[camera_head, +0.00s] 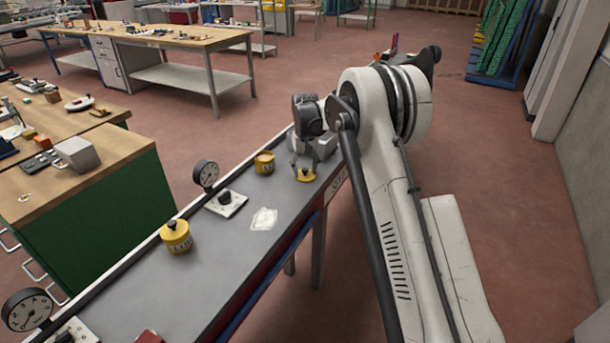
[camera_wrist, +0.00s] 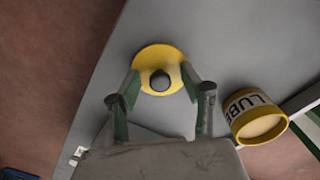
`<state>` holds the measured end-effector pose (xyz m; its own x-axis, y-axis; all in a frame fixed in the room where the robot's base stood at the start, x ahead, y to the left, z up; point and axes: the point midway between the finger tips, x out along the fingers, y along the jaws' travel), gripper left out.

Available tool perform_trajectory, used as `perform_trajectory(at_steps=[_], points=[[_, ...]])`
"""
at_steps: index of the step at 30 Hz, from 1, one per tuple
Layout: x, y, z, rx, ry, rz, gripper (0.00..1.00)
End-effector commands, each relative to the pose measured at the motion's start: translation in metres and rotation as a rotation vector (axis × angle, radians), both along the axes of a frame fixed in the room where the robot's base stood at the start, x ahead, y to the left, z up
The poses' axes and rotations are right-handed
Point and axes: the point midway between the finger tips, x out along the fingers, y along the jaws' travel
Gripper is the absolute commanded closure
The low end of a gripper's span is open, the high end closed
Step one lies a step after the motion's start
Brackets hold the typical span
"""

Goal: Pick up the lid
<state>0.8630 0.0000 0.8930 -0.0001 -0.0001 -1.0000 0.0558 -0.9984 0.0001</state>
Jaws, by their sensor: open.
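The lid is a round yellow disc with a dark knob. It lies on the grey bench top in the wrist view (camera_wrist: 160,57) and shows at the bench's right edge in the head view (camera_head: 306,176). My gripper (camera_wrist: 162,92) is open, with its two fingers pointing at the lid, one on either side of the knob. The fingertips overlap the lid's near rim in the wrist view; I cannot tell whether they touch it. In the head view my gripper (camera_head: 306,163) is right at the lid, and nothing is held.
An open yellow LUBE pot (camera_wrist: 256,117) stands beside the lid, also in the head view (camera_head: 264,163). Another yellow pot (camera_head: 176,236) with its lid on stands nearer. A dial gauge (camera_head: 205,174) and a knob plate (camera_head: 226,203) are at the bench's left. A pale patch (camera_head: 263,219) lies mid-bench.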

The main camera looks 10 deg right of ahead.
Motion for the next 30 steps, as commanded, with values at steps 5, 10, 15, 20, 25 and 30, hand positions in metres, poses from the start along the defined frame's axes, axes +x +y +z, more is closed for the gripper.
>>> perform_trajectory(at_steps=[5, 10, 15, 20, 25, 30], points=[[0.0000, 0.0001, -0.0011, 0.000, 0.000, 0.000, 0.58], [0.0000, 0.0002, -0.0009, 0.000, 0.000, 0.000, 0.77], [0.0000, 0.0002, -0.0007, 0.000, 0.000, 0.000, 0.99], [0.0000, 0.0002, -0.0006, 0.000, 0.000, 0.000, 1.00], [0.0000, 0.0002, -0.0005, 0.000, 0.000, 0.000, 1.00], [0.0000, 0.0002, 0.0044, 0.000, 0.000, 0.000, 1.00]])
